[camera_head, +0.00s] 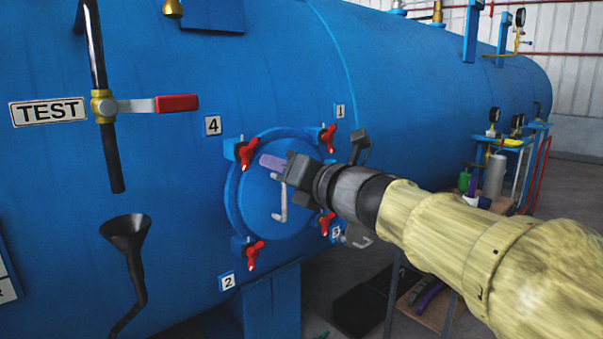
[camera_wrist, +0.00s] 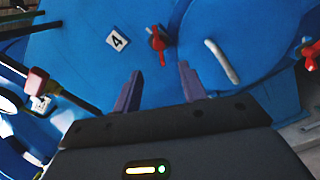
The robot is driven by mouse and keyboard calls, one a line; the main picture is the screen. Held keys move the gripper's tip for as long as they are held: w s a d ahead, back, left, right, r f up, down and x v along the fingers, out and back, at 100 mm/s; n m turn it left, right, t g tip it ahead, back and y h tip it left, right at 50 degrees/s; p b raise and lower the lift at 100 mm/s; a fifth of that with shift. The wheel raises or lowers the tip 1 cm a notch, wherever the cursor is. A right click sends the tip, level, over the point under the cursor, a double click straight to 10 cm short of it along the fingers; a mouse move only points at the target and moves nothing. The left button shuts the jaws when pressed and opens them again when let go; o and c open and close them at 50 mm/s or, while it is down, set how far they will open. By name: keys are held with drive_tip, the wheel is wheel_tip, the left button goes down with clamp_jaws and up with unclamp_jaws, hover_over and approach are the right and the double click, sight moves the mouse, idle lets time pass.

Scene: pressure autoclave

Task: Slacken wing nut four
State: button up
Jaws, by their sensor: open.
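Wing nut four (camera_head: 248,153) is red and sits at the upper left of the round blue hatch (camera_head: 236,205), beside the label 4 (camera_head: 213,125). It also shows in the wrist view (camera_wrist: 158,41), top centre, beyond the fingers, with its label 4 (camera_wrist: 117,41) to its left. My gripper (camera_head: 270,162) is in front of the hatch, just right of and slightly below this wing nut in the head view. In the wrist view its two purple fingers (camera_wrist: 162,82) are apart with nothing between them. The gripper does not touch the nut.
Other red wing nuts sit at the upper right (camera_head: 328,137), lower right (camera_head: 326,223) and lower left (camera_head: 254,254). A grey hatch handle (camera_head: 281,203) is below my gripper. A valve with a red lever (camera_head: 177,103) and a black funnel (camera_head: 125,232) stand to the left.

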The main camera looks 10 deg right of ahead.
drive_tip(key=v, duration=0.4)
drive_tip(key=shift+s+d, duration=0.2)
drive_tip(key=shift+s, duration=0.1)
drive_tip(key=w+d+f+m+g+h, duration=0.15)
drive_tip(key=d+f+m+h, duration=0.3)
drive_tip(key=f+m, duration=0.65)
drive_tip(key=w+d+f+m+g+h, duration=0.15)
drive_tip(key=d+f+m+h, duration=0.3)
drive_tip(key=f+m, duration=0.65)
drive_tip(key=s+f+m+g+h, duration=0.1)
drive_tip(key=s+f+m+g, duration=0.8)
drive_tip(key=s+f+m, duration=0.85)
wheel_tip(320, 180, up, 30)
drive_tip(key=w+n+p, duration=0.1)
drive_tip(key=n+p, duration=0.2)
drive_tip(key=p, duration=2.9)
drive_tip(key=shift+w+a, duration=0.15)
drive_tip(key=shift+a, duration=0.05)
